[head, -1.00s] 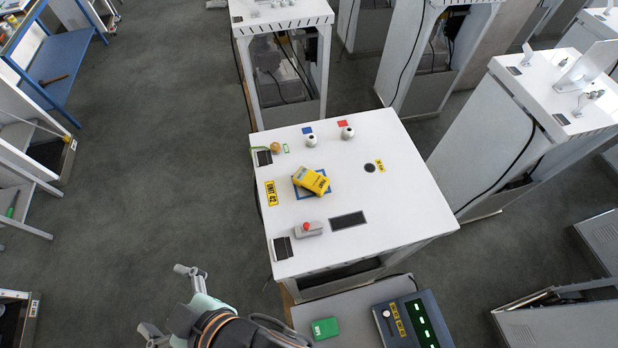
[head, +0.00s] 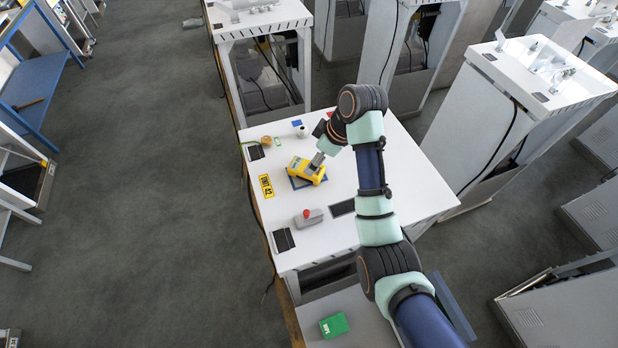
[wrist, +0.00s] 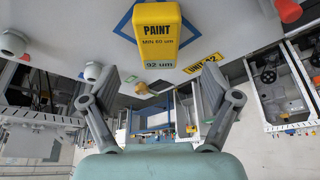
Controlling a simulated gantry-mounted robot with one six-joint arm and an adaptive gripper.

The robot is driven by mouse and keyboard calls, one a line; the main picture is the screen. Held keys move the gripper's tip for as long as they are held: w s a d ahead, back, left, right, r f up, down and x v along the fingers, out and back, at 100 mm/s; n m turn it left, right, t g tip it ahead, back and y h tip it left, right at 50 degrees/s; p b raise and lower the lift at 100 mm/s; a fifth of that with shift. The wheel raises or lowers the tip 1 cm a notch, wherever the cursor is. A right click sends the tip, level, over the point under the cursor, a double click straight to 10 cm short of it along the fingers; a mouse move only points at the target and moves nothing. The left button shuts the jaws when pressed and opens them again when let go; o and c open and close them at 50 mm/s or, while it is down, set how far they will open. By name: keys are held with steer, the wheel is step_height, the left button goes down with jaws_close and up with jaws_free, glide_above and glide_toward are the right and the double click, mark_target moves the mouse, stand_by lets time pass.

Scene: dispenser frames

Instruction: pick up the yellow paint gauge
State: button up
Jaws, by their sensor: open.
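The yellow paint gauge (head: 306,171) lies on a blue-outlined square on the white cabinet top. In the wrist view the gauge (wrist: 157,32) shows the words "PAINT", "MIN 60 um" and "92 um". My gripper (head: 318,160) is at the gauge in the head view, but whether it touches cannot be told there. In the wrist view my gripper (wrist: 158,88) has its two fingers spread wide, one to each side and just short of the gauge's near end. Nothing is held between them.
A grey box with a red button (head: 308,216) stands in front of the gauge. A "UNIT 42" label (head: 266,186) lies to the left. A green box (head: 333,325) sits on the lower shelf.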

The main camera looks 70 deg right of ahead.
steer(key=shift+p+x, duration=0.3)
steer(key=shift+x, duration=1.3)
steer(key=shift+p+x, duration=0.35)
steer(key=shift+x, duration=2)
steer(key=shift+w+d+f, duration=0.1)
steer(key=shift+w+f, duration=0.05)
steer(key=shift+f, duration=0.05)
steer(key=c, duration=1.5)
step_height(320, 180, up, 21)
steer(key=p, duration=0.6)
steer(key=shift+f+p, duration=0.15)
steer(key=shift+p, duration=0.15)
